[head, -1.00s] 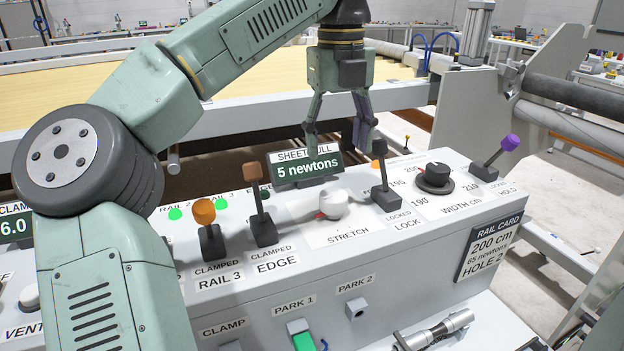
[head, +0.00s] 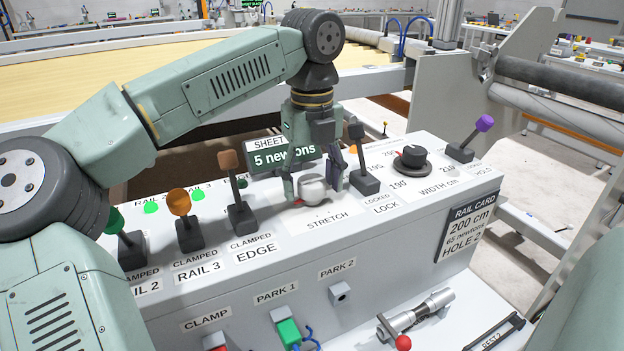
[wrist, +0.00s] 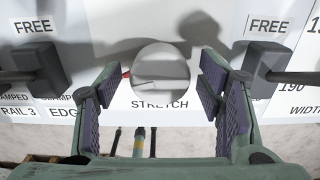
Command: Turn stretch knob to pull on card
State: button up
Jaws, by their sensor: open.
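The stretch knob (head: 313,187) is a white round knob with a red pointer mark on the sloped panel, above the STRETCH label. My gripper (head: 312,184) is open, pointing down with a finger on each side of the knob. In the wrist view the knob (wrist: 160,73) lies between and just beyond the purple-padded fingertips (wrist: 160,82), with gaps on both sides. The sheet pull display (head: 284,160) reads 5 newtons, partly covered by my gripper. The rail card (head: 468,228) on the panel's right end reads 200 cm, 65 newtons, HOLE 2.
The edge lever (head: 229,170) stands left of the knob and the lock lever (head: 359,155) close on its right. The black width knob (head: 412,158) and purple-tipped hold lever (head: 477,132) are farther right. A metal tool with a red ball (head: 430,307) lies on the lower shelf.

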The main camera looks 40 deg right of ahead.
jog(key=shift+c, duration=0.2)
jog(key=c, duration=1.1)
